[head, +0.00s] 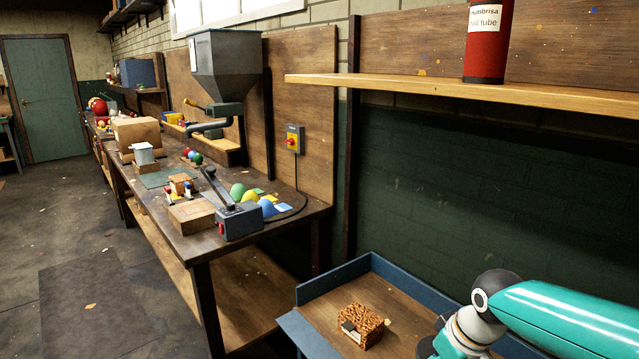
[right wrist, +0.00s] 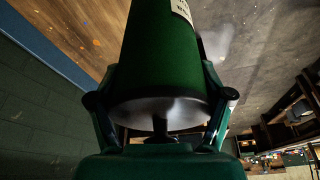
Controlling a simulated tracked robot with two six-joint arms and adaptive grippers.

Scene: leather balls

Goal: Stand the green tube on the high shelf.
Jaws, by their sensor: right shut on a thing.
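The green tube (right wrist: 155,60) fills the middle of the right wrist view, with part of a pale label at its top edge. My right gripper (right wrist: 158,80) is shut on it, one finger on each side. Its near end faces the wrist camera; its far end is cut off by the frame. In the head view the wooden high shelf (head: 400,85) runs across the upper right. A red tube (head: 484,55) with a white label stands upright on it. My right arm shows at the lower right, but its gripper and the green tube are out of that view. My left gripper is not in view.
The shelf is clear left of the red tube. Below is a blue-rimmed wooden tray table (head: 325,318) with a speckled brown block (head: 362,325).

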